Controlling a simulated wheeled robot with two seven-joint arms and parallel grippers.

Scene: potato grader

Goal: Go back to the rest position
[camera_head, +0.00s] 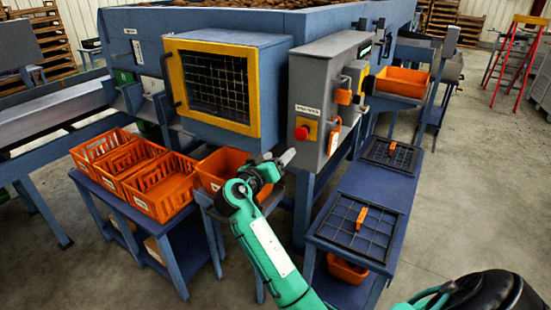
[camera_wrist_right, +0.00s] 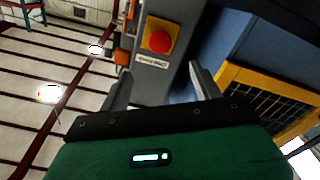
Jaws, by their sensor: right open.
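My right gripper (camera_head: 287,157) is in front of the machine in the head view, just left of the grey control box (camera_head: 321,85). Its green arm reaches up from the bottom edge. In the right wrist view the gripper (camera_wrist_right: 159,78) has its two fingers spread with nothing between them. Beyond the fingers is the red stop button (camera_wrist_right: 158,40) on its yellow plate; the button also shows in the head view (camera_head: 302,132). The gripper looks clear of the box. My left gripper is in neither view.
A yellow-framed mesh door (camera_head: 174,82) is left of the control box. Orange crates (camera_head: 157,205) stand on a blue table at left, and an orange bin (camera_head: 226,160) sits behind my arm. Black sieves (camera_head: 340,232) lie on the blue bench at right. Open floor (camera_head: 470,200) lies farther right.

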